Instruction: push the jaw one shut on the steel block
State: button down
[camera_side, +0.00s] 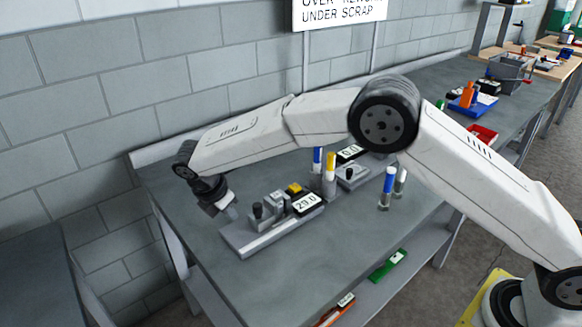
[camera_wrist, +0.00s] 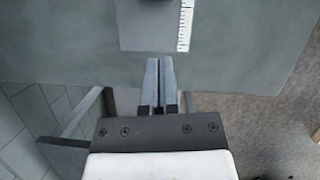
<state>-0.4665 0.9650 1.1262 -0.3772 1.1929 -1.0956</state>
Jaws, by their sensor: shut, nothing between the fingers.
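A grey steel fixture plate (camera_side: 238,243) lies on the bench near its front left in the side view. On it stand a grey jaw with a dark round knob (camera_side: 257,211), upright steel pieces (camera_side: 277,203), a yellow piece (camera_side: 294,188) and a display reading 29.0 (camera_side: 307,203). I cannot tell for certain which steel piece is the block. My gripper (camera_side: 232,213) points down just left of the knob, apart from it as far as I can see. In the wrist view my gripper (camera_wrist: 160,62) is shut and empty, near the plate's edge (camera_wrist: 145,42) with a ruler strip (camera_wrist: 185,25).
A second fixture (camera_side: 353,174) with a 0.0 display (camera_side: 349,153) stands farther back. Yellow-topped (camera_side: 330,177), blue-topped (camera_side: 388,188) and other upright cylinders stand between and right of it. Red (camera_side: 482,134) and blue trays lie far right.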

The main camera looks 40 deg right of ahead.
aim_at(254, 210)
jog(key=x, duration=0.3)
jog(key=shift+w+d+r, duration=0.1)
jog(key=shift+w+d, duration=0.05)
jog(key=shift+d, duration=0.9)
jog(key=shift+w+d, duration=0.1)
jog(key=shift+d, duration=0.75)
jog(key=shift+w+d, duration=0.1)
jog(key=shift+d, duration=0.65)
